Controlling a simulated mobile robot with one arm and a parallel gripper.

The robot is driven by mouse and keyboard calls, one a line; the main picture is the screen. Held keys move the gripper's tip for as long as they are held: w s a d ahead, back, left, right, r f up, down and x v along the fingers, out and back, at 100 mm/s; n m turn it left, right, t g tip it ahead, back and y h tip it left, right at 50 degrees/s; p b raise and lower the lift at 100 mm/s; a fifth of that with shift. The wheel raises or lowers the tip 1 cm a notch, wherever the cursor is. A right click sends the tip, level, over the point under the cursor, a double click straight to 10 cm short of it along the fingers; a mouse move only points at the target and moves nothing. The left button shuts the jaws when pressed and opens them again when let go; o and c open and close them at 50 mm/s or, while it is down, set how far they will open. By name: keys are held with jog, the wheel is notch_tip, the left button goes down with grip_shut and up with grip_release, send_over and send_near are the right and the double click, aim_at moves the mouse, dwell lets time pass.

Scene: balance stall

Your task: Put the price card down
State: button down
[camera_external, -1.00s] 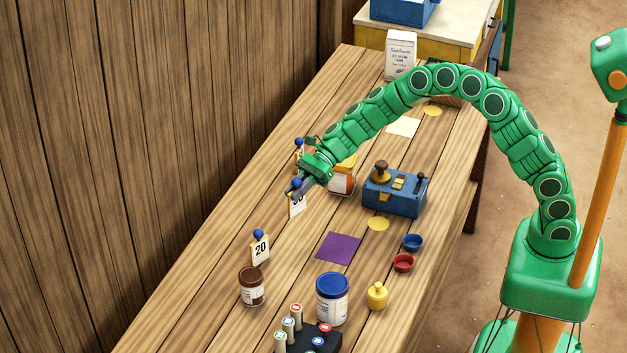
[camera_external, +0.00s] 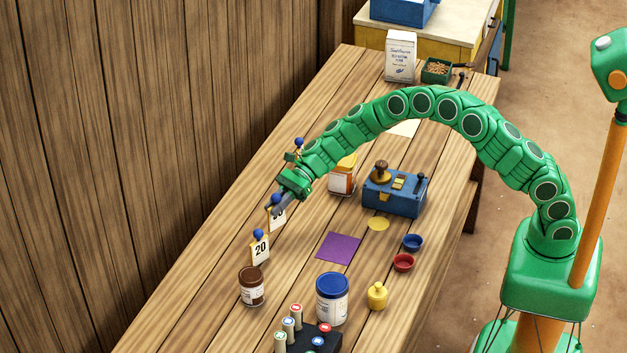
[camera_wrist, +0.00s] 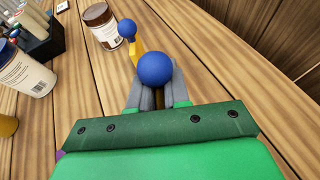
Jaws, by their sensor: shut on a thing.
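My gripper (camera_external: 283,202) is shut on a white price card (camera_external: 278,219) with a blue ball on top, near the left side of the table. Its number is partly hidden by the jaws. In the wrist view the blue ball (camera_wrist: 156,69) sits between my grey fingers and hides the card below. I cannot tell whether the card touches the table. Another card marked 20 (camera_external: 260,251), also with a blue ball, stands just in front of it. A third blue-topped card (camera_external: 297,146) stands behind my gripper, partly hidden.
A brown-lidded jar (camera_external: 251,287) stands in front of the 20 card. A purple square (camera_external: 338,247), blue-lidded jar (camera_external: 332,298) and yellow bottle (camera_external: 377,296) are nearer. Bare planks lie between.

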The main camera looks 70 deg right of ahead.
aim_at(276, 227)
jog(key=shift+f, duration=1.6)
jog(key=shift+f, duration=0.1)
jog(key=c, duration=1.1)
grip_release()
